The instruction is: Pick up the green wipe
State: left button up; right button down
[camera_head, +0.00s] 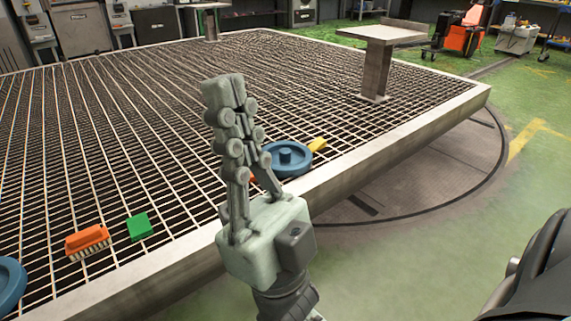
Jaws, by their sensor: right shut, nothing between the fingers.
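The green wipe (140,227) is a small flat green block lying on the metal grating near its front edge, left of centre. My right gripper (224,90) stands upright in front of the grating, with its fingers pointing up and closed together, empty. It is to the right of the wipe and apart from it. My left gripper does not show.
An orange brush (87,241) lies just left of the wipe. A blue round thing (8,284) is cut off at the left edge. A blue disc (287,158) and a yellow piece (317,145) lie behind my right gripper. The grating (150,275) has a raised metal rim.

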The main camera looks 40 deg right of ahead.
aim_at(139, 227)
jog(key=i+l+u, duration=0.1)
jog(key=u, duration=0.3)
jog(key=i+l+u, duration=0.2)
jog(key=u, duration=0.15)
jog(key=i+l+u, duration=0.25)
jog(key=u, duration=0.15)
